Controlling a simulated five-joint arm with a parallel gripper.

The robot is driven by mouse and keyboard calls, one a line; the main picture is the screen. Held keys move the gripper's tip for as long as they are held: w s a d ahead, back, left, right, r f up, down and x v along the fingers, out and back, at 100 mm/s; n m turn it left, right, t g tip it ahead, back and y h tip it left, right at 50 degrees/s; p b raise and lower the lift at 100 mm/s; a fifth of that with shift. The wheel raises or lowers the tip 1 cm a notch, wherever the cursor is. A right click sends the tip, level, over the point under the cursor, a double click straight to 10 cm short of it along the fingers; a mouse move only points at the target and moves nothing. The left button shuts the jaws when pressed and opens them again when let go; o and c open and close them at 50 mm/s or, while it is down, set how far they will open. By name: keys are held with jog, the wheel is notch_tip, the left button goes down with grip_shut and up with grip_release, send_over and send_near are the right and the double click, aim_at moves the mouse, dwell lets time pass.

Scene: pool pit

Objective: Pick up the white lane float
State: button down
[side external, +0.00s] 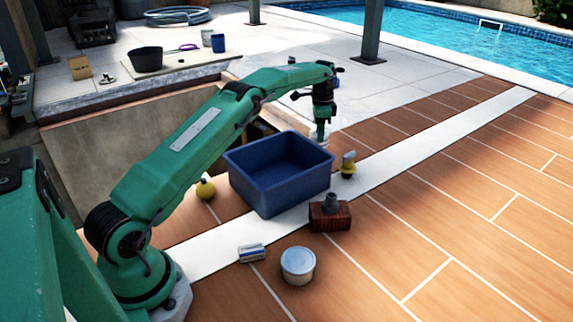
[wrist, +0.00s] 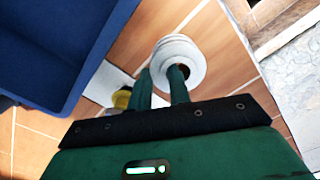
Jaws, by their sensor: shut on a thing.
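The white lane float (wrist: 191,52) is a round, ribbed white piece seen in the wrist view just beyond the crate. My gripper (wrist: 160,72) is shut on it, with green fingers against its near side. In the side external view my gripper (side external: 321,122) points down behind the blue crate, and the float (side external: 317,139) shows small and pale beneath it. The float is at or close to the tiled deck; I cannot tell whether it touches. Part of the float is hidden by the fingers.
A blue crate (side external: 284,196) stands just in front of my gripper, its inside empty. A yellow-and-grey item (side external: 348,167), a brick (side external: 329,216), a white tub (side external: 298,265), a small box (side external: 251,253) and a yellow ball (side external: 205,189) surround it. An open pit (side external: 110,153) lies left.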

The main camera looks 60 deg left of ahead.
jog(key=s+d+r, duration=0.2)
jog(key=d+r, duration=0.4)
jog(key=d, duration=0.5)
jog(key=shift+s+d+r, duration=0.15)
jog(key=shift+s+r, duration=0.1)
jog(key=shift+r, duration=0.1)
jog(key=shift+r, duration=0.15)
dwell(0.6)
